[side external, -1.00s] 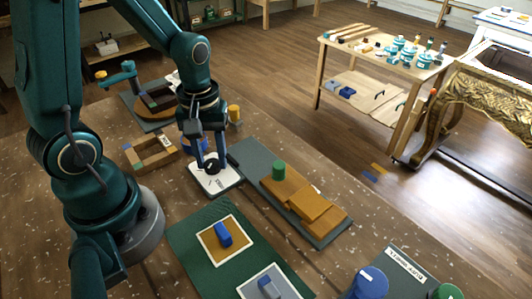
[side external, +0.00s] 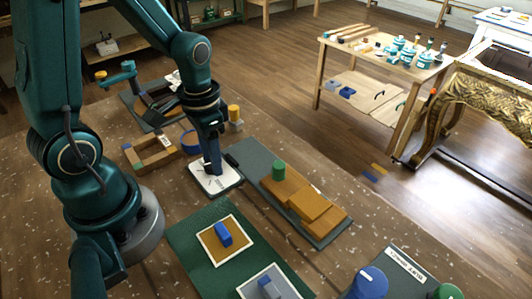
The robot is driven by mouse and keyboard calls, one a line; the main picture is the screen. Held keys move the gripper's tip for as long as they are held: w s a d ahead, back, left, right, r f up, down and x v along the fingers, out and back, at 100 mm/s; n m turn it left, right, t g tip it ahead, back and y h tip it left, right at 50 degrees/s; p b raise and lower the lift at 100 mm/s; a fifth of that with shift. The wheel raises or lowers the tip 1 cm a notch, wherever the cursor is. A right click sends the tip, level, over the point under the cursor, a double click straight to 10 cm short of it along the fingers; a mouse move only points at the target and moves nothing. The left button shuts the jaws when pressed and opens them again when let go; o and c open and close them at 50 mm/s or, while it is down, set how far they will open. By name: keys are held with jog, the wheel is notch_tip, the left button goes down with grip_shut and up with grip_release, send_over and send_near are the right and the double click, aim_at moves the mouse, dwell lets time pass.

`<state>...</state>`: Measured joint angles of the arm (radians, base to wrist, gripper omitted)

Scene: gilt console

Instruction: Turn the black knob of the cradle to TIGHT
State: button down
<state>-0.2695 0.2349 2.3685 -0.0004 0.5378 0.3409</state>
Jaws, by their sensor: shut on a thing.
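A white square plate (side external: 226,186) with dark marks and lettering on it lies on the table in front of my arm. My gripper (side external: 213,171) points down at the plate's middle and is shut on the black knob there. The fingers are seen nearly edge-on and hide most of the knob, so I cannot read its pointer or which label it faces. Beside the plate, to the right, a dark grey board (side external: 247,155) carries orange-brown wooden blocks (side external: 300,200) and a green cylinder (side external: 279,170).
A small wooden tray (side external: 137,166) and a blue round thing (side external: 190,141) stand behind and left of the plate. A green mat (side external: 195,228) with a blue block (side external: 223,234) lies in front. A yellow cylinder (side external: 234,113) stands behind my gripper.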

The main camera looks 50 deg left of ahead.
jog(key=m, duration=0.5)
dwell(0.6)
jog(key=shift+c, duration=2.3)
grip_release()
jog(key=shift+r, duration=2.6)
